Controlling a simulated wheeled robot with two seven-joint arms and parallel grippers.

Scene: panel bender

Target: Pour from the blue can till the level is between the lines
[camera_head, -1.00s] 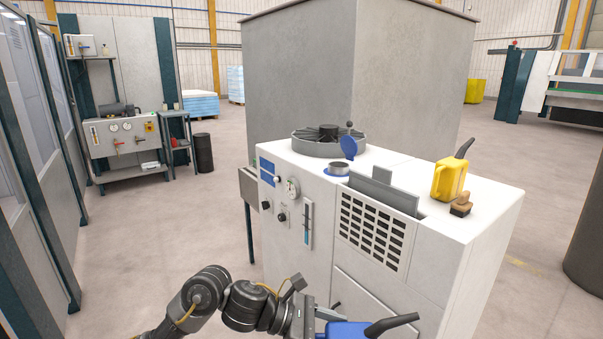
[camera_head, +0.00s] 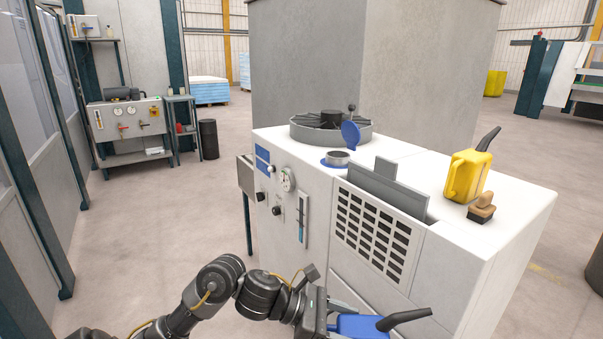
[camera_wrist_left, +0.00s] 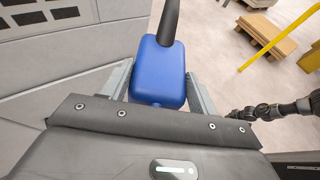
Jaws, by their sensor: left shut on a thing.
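The blue can (camera_head: 362,326) with its dark spout is at the bottom of the head view, in front of the white machine. My left gripper (camera_head: 330,322) is shut on it. In the left wrist view the blue can (camera_wrist_left: 158,72) sits between the two fingers of the left gripper (camera_wrist_left: 160,88), its spout pointing away. The machine's filler neck (camera_head: 337,158) is open on the top, its blue cap (camera_head: 351,132) tipped up behind it. The sight gauge (camera_head: 302,220) is on the machine's front; its level and lines are too small to read.
A yellow can (camera_head: 467,176) and a wooden-handled brush (camera_head: 481,208) stand on the right of the machine's top (camera_head: 520,200). A round fan (camera_head: 330,128) and an upright grey plate (camera_head: 386,188) are near the filler.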

